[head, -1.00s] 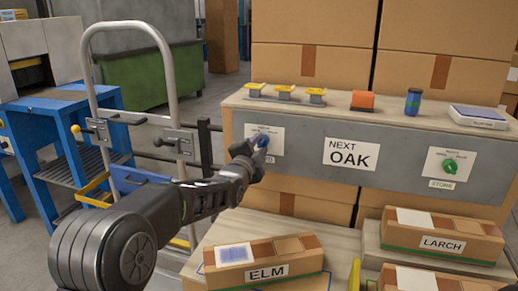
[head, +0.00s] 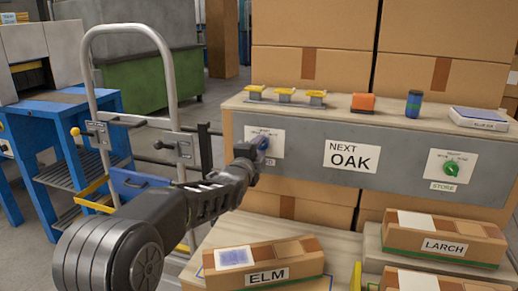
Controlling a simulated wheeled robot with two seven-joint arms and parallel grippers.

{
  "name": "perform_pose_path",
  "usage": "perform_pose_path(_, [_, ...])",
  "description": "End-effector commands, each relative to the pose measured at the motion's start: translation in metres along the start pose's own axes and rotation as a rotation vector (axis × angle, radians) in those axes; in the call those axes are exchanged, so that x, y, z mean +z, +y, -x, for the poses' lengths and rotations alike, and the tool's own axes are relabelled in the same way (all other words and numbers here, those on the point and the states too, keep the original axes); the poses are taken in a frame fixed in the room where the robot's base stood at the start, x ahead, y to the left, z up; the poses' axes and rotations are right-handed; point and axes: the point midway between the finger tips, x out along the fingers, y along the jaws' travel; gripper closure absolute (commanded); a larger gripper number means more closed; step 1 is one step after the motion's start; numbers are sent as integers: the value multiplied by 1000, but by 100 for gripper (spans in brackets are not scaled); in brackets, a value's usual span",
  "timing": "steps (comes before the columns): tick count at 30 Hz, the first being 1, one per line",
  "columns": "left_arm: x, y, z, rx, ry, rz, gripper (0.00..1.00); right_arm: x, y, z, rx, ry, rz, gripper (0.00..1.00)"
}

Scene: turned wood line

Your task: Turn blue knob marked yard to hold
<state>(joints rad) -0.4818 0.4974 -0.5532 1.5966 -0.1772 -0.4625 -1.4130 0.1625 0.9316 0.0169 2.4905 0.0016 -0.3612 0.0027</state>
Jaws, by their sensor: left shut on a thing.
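The blue knob (head: 263,142) sits on a white plate (head: 277,142) at the left end of the grey panel. The plate's small print is too small to read, and the knob's setting cannot be told. My left gripper (head: 257,148) is at the knob and shut on it, hiding part of the knob and plate. A green knob (head: 451,168) on another white plate is at the panel's right, above a STORE label (head: 443,187). My right gripper is not in view.
A sign reading NEXT OAK (head: 352,157) is mid-panel. Yellow-topped pieces (head: 285,94), an orange block (head: 363,102), a dark cylinder (head: 413,102) and a scale (head: 478,118) stand on top. Boxes marked ELM (head: 268,276) and LARCH (head: 444,246) lie below. A hand truck (head: 172,80) stands left.

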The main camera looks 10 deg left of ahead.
Motion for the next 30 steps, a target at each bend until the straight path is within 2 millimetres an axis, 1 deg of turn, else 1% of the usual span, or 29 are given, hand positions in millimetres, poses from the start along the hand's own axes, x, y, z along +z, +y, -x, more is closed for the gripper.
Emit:
perform_pose_path(1, [0,0,0,1,1,-2,67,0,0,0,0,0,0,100])
perform_pose_path(6, [0,0,0,1,1,-1,53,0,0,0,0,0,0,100])
perform_pose_path(9, [0,0,0,0,0,0,46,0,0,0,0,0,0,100])
perform_pose_path(16, [0,0,0,0,0,1,46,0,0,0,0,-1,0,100])
perform_pose_path(19, [0,-1,4,-1,0,1,46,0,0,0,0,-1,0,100])
perform_pose_path(23, [-1,-1,16,0,1,3,46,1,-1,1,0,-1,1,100])
perform_pose_path(30, [-1,-1,54,0,2,3,46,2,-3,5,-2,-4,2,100])
